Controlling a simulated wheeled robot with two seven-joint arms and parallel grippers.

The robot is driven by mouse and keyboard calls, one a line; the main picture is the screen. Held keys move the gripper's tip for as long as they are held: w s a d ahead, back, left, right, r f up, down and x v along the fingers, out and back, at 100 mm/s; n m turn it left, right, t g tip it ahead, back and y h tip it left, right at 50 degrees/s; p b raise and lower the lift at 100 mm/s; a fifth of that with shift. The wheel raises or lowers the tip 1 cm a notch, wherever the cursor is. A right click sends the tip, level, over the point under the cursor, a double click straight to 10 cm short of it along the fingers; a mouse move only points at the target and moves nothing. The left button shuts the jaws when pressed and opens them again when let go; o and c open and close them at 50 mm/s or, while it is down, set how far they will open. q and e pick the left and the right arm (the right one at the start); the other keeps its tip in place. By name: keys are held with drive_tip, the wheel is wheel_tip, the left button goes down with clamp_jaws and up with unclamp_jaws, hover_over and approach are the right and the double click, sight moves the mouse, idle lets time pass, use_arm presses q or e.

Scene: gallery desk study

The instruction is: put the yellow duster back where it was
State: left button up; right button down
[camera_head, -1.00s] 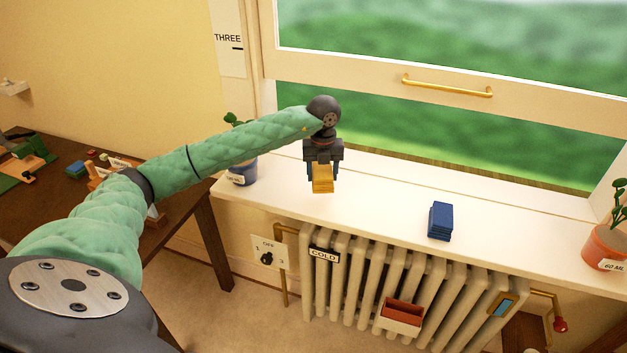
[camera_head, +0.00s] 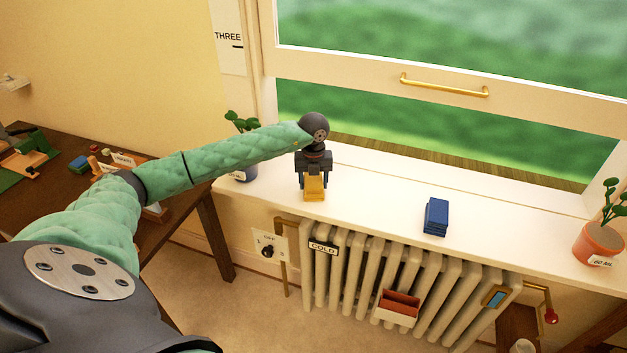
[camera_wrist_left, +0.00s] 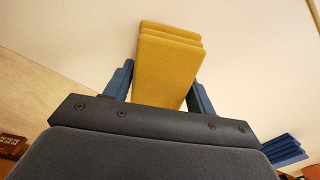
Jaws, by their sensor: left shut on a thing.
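The yellow duster (camera_head: 314,186) is a folded yellow block between the fingers of my left gripper (camera_head: 313,182), over the left part of the white windowsill (camera_head: 375,192). My left gripper is shut on it. In the left wrist view the duster (camera_wrist_left: 168,60) shows its layered folds between the two blue fingers, with the pale sill surface behind it. I cannot tell whether its lower end touches the sill. My right gripper is not in view.
A folded blue cloth (camera_head: 436,217) lies on the sill to the right. A potted plant (camera_head: 598,242) stands at the sill's right end, another (camera_head: 243,165) behind my left arm. A radiator (camera_head: 400,275) with a red box (camera_head: 398,306) is below. The sill between duster and blue cloth is clear.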

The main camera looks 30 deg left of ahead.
sight(313, 177)
use_arm(q)
drive_tip(key=shift+f, duration=0.1)
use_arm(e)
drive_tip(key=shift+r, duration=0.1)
use_arm(q)
drive_tip(key=o, duration=1)
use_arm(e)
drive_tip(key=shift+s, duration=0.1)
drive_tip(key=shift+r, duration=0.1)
use_arm(q)
drive_tip(key=shift+r, duration=0.2)
drive_tip(key=shift+r+b, duration=0.65)
drive_tip(key=shift+r, duration=0.3)
wheel_tip(313, 177, up, 9)
drive_tip(key=b, duration=0.3)
drive_tip(key=shift+b, duration=0.4)
drive_tip(key=shift+r, duration=0.5)
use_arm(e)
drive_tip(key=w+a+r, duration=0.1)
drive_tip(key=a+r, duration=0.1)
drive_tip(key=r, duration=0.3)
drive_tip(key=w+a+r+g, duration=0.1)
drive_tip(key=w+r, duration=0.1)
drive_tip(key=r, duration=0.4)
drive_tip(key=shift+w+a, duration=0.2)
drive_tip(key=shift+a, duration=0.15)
